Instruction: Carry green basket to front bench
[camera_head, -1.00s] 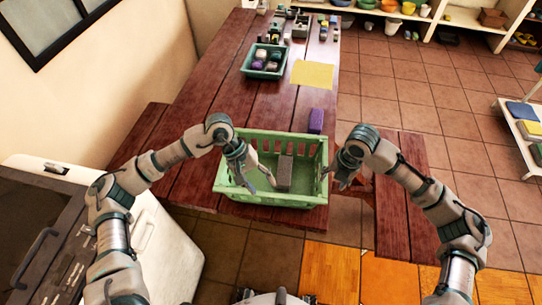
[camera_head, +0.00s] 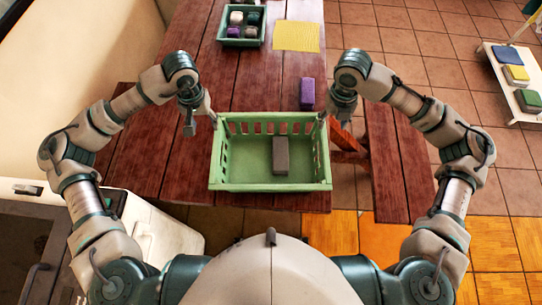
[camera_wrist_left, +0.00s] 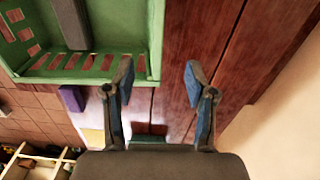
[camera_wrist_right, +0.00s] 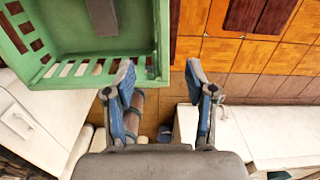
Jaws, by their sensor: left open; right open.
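The green basket (camera_head: 270,187) stands upright on the near end of the dark red wooden table, with a grey block (camera_head: 281,155) inside. My left gripper (camera_head: 201,122) is open and empty at the basket's far left corner. In the left wrist view the basket's side rim (camera_wrist_left: 157,40) lines up with the gap between the fingers (camera_wrist_left: 158,80). My right gripper (camera_head: 336,118) is open at the far right corner; the right wrist view shows the rim (camera_wrist_right: 163,40) similarly lined up with its fingers (camera_wrist_right: 160,80). Contact cannot be told.
A dark red bench (camera_head: 395,165) runs along the table's right side, and another bench (camera_head: 122,150) is at its left. A purple block (camera_head: 307,94), yellow cloth (camera_head: 296,36) and small green tray (camera_head: 241,42) lie farther back. A white cabinet (camera_head: 150,225) stands near left.

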